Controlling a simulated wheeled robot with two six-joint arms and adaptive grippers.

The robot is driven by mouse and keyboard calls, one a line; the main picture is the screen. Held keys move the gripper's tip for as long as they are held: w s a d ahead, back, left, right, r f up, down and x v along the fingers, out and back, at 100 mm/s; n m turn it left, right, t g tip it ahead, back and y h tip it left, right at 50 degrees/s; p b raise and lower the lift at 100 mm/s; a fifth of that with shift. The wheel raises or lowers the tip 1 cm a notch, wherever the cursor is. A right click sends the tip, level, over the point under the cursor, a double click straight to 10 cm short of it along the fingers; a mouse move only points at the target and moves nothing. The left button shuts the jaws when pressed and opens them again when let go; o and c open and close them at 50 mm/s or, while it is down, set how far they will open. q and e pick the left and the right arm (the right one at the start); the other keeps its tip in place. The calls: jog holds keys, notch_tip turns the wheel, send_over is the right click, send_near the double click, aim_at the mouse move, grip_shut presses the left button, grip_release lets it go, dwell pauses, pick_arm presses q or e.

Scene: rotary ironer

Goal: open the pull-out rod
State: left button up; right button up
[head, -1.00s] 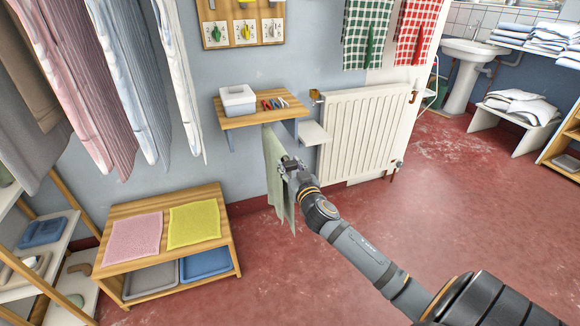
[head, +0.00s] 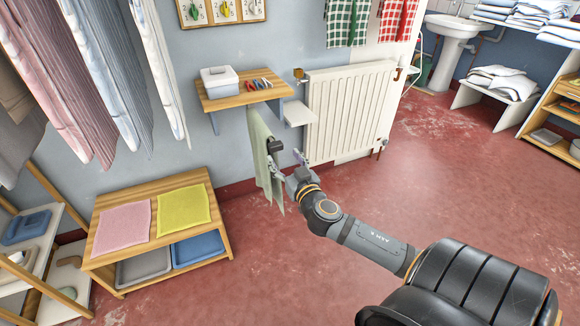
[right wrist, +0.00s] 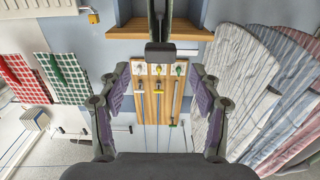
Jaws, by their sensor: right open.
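The pull-out rod is below the wall shelf in the head view, with a green cloth (head: 260,150) hanging along it. Its dark block-shaped end (head: 275,145) sticks out at the cloth's front edge. In the right wrist view the rod's dark end (right wrist: 160,52) is centred between the fingers, apart from both. My right gripper (head: 288,164) is open and empty at this end, in front of the cloth. Its two fingers (right wrist: 160,95) are spread wide in the right wrist view. The cloth hides most of the rod in the head view. My left gripper is not in view.
The wooden wall shelf (head: 240,94) carries a white box and small tools. A white radiator (head: 350,108) stands right of it. A low bench (head: 165,228) with pink and yellow cloths is at left, below hanging striped shirts. Red floor (head: 470,180) at right is clear.

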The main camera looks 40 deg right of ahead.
jog(key=v, duration=0.5)
jog(key=shift+w, duration=0.1)
